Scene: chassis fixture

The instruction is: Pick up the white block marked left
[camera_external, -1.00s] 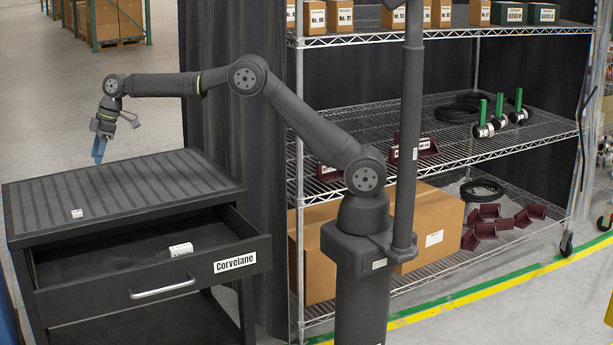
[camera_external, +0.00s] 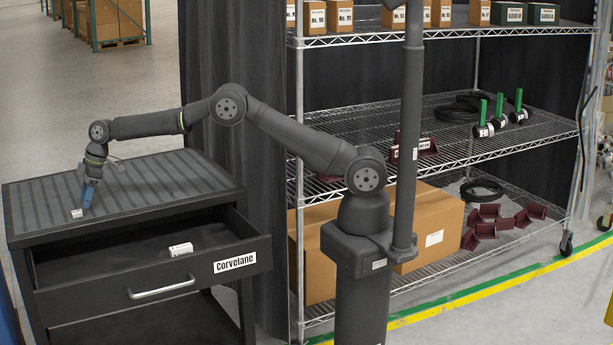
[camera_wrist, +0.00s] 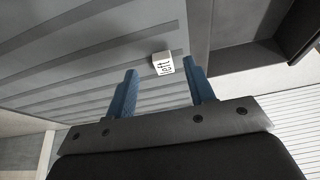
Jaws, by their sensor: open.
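The white block (camera_external: 77,213) marked "left" sits on the grey ribbed top of the black cabinet (camera_external: 130,185), near its front edge. It also shows in the wrist view (camera_wrist: 163,63), with its lettering facing the camera. My gripper (camera_external: 88,197) is low over the cabinet top, just to the right of the block. In the wrist view its two blue fingers (camera_wrist: 160,88) are apart and empty. The block appears just beyond the fingertips, between their lines and closer to the right finger.
The open drawer (camera_external: 110,262) below the top holds another white block (camera_external: 181,249) with small markings. A wire shelf (camera_external: 480,130) with boxes and parts stands to the right. The rest of the cabinet top is clear.

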